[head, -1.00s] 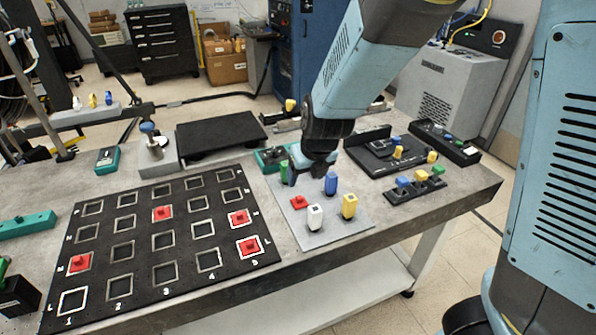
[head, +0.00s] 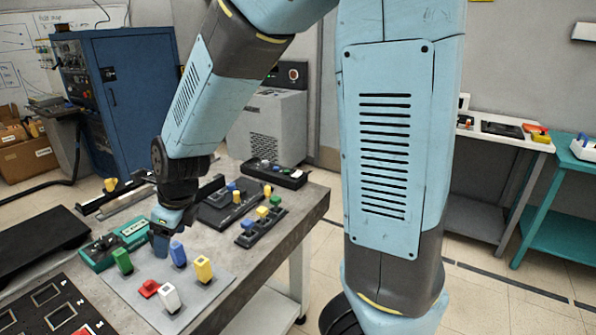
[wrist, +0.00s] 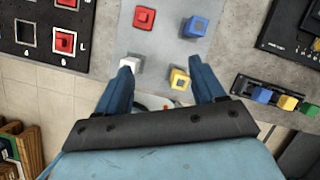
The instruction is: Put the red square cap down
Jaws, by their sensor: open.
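The red square cap (head: 149,288) lies on the grey plate (head: 205,308), beside the white peg (head: 168,297). In the wrist view the red square cap (wrist: 144,18) is near the top, beyond my fingertips and apart from them. My gripper (head: 162,238) is above the back of the plate in the head view, near the green peg (head: 122,261) and the blue peg (head: 178,253). The yellow peg (head: 203,268) stands at the plate's right side.
The black board (head: 45,312) with square frames lies left of the plate; a red cap (wrist: 64,41) sits on it in the wrist view. A teal box (head: 112,245) is behind the plate. A dark rack with coloured pegs (head: 247,240) stands to the right, near the table edge.

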